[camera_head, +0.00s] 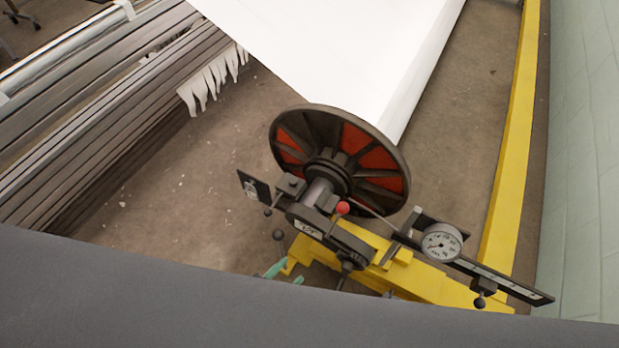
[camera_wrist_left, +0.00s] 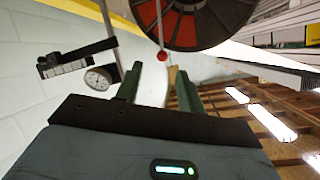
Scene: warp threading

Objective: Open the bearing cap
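The bearing (camera_head: 330,225) is a dark housing around the shaft of a large spoked wheel with red panels (camera_head: 372,155). A red ball knob (camera_head: 342,208) stands out by its cap. I cannot tell from here whether the cap sits fully down. The knob also shows in the left wrist view (camera_wrist_left: 162,56), beyond the fingertips and roughly between them. My left gripper (camera_head: 284,272) shows as green fingertips low in front of the bearing, partly hidden by the dark foreground. In the left wrist view its fingers (camera_wrist_left: 160,85) are apart with nothing between them. My right gripper is not in view.
A dial gauge (camera_head: 441,242) on a dark bar stands right of the bearing. Small dark ball handles (camera_head: 279,235) hang around the housing. A yellow frame (camera_head: 400,275) lies below. A white roll (camera_head: 350,50) extends behind the wheel. Brown floor (camera_head: 190,200) is open to the left.

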